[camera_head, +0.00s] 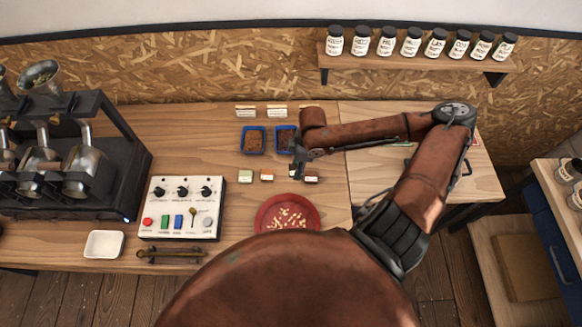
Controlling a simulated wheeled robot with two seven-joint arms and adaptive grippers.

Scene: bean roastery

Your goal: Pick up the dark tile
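Small tiles lie in a row on the wooden table: a pale green one (245,176), an orange-brown one (267,176) and, at the right end, a dark one (311,179) with a light upper edge. My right gripper (297,173) reaches down at the right end of the row, just left of the dark tile and over another small tile that it partly hides. Its fingers are small and dark here, so I cannot tell whether they are open or shut. My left gripper is not in view.
Blue trays of brown (242,140) and dark contents (276,140) stand behind the tiles. A red plate (264,215) with pale pieces is in front. A control box (180,230), white dish (104,244) and grinding machine (75,160) stand left. A jar shelf (420,63) hangs behind.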

